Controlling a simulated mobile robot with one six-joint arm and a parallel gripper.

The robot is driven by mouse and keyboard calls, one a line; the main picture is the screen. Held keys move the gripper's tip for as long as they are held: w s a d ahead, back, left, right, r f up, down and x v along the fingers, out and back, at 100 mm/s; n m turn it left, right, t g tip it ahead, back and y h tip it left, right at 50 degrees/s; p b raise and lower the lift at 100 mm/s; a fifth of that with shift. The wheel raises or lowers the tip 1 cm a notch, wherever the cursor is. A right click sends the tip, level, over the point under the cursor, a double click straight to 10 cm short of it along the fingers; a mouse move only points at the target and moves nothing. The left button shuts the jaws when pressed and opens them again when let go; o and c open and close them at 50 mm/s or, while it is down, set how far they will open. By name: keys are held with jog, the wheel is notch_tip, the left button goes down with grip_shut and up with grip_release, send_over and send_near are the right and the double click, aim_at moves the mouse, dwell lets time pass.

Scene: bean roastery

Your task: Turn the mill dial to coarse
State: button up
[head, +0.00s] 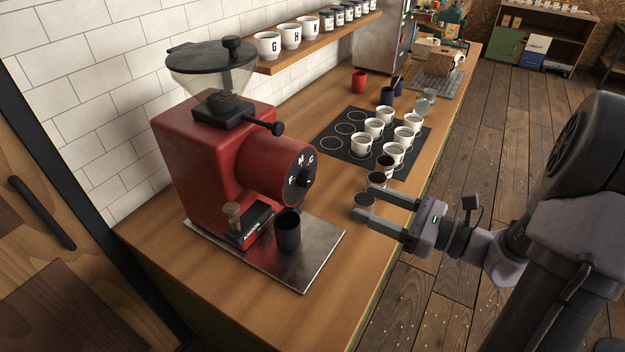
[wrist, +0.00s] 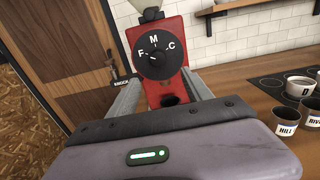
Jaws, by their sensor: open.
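The red mill (head: 205,150) stands on the counter at the left of the head view. Its round black dial (head: 296,180) is on the front of the barrel and bears the white letters F, M and C. The dial also faces me in the wrist view (wrist: 156,62), with F at left, M at top and C at right. I cannot tell for sure which letter its pointer marks. My gripper (head: 364,202) is open and empty, to the right of the dial and apart from it. In the wrist view its fingers frame the mill's lower front.
A dark cup (head: 287,231) stands on the metal tray (head: 312,268) below the dial. Several white cups stand on and around a black mat (head: 340,128) behind my gripper. A shelf (head: 330,44) with cups and jars runs along the wall. The counter's near right part is clear.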

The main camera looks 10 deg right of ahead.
aim_at(311, 181)
jog(key=b+x, duration=0.1)
jog(key=x, duration=1.1)
jog(key=shift+w+a, duration=0.1)
jog(key=shift+a, duration=0.2)
grip_shut()
